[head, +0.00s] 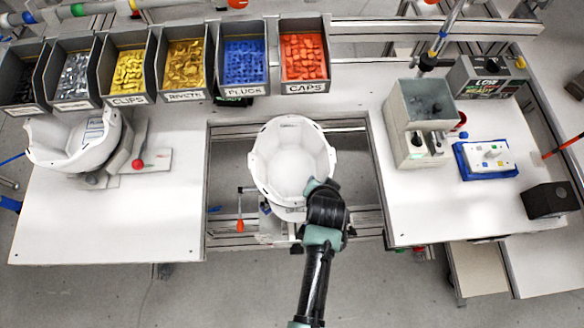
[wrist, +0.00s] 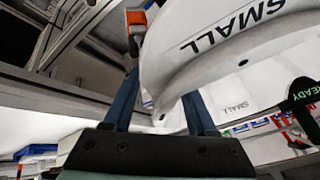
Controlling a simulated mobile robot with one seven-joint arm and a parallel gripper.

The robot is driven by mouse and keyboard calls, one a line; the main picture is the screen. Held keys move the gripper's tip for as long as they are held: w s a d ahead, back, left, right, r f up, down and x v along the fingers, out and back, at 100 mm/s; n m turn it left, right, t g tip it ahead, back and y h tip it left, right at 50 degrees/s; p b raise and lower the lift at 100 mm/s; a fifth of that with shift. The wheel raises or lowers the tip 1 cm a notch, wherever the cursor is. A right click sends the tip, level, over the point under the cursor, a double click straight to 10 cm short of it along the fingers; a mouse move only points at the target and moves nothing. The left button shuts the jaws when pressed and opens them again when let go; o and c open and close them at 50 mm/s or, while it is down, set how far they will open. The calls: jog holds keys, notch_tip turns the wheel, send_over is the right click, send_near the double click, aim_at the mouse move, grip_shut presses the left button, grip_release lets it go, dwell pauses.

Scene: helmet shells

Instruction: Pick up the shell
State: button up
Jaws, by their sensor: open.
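A white helmet shell (head: 288,160) sits open side up in the gap between two white benches, on a fixture that is mostly hidden under it. My gripper (head: 313,190) is at the shell's lower right rim in the head view, where my wrist hides the fingertips. In the wrist view, the shell (wrist: 235,45), printed "SMALL", fills the upper right. Its edge comes down between the two fingers of my open gripper (wrist: 160,98) and covers part of the right finger. I cannot tell whether either finger touches the shell.
Another white shell (head: 75,142) rests on a stand on the left bench (head: 110,215). Labelled parts bins (head: 185,68) line the back. The right bench (head: 430,215) carries a grey box machine (head: 415,120), a blue tray (head: 487,160) and a dark box (head: 550,200).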

jog(key=shift+c, duration=0.3)
grip_shut()
jog(key=shift+w+r, duration=0.1)
dwell(1.0)
